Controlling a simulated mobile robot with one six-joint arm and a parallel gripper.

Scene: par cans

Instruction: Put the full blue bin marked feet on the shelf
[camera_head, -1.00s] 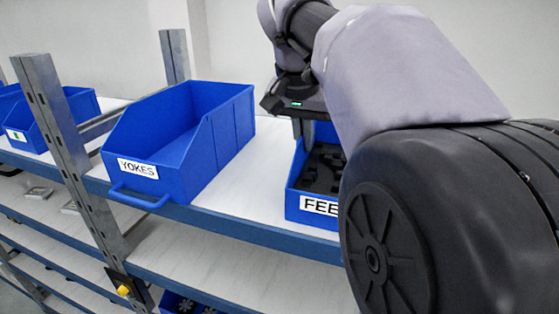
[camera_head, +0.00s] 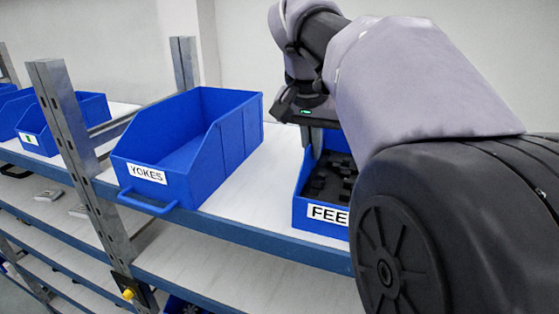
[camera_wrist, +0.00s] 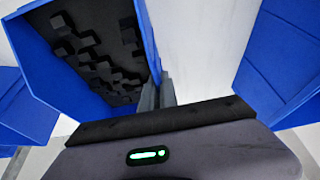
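The blue bin marked feet (camera_head: 302,208) stands on the upper shelf board, partly behind my arm, so its label reads only "FEE". It holds many small black blocks (camera_head: 328,184). In the wrist view the same bin (camera_wrist: 147,35) is at the upper left with the black blocks (camera_wrist: 95,55) inside. My gripper (camera_head: 314,148) is over the bin's left side towards the back. In the wrist view my gripper's grey fingers (camera_wrist: 160,92) are close together at the bin's side wall, one on each side, and look shut on it.
A blue bin marked yokes (camera_head: 188,188), which looks empty, stands to the left on the same shelf (camera_head: 244,200), with a bare strip between the bins. A grey upright post (camera_head: 82,155) stands left of it. More blue bins (camera_head: 78,118) are beyond the post.

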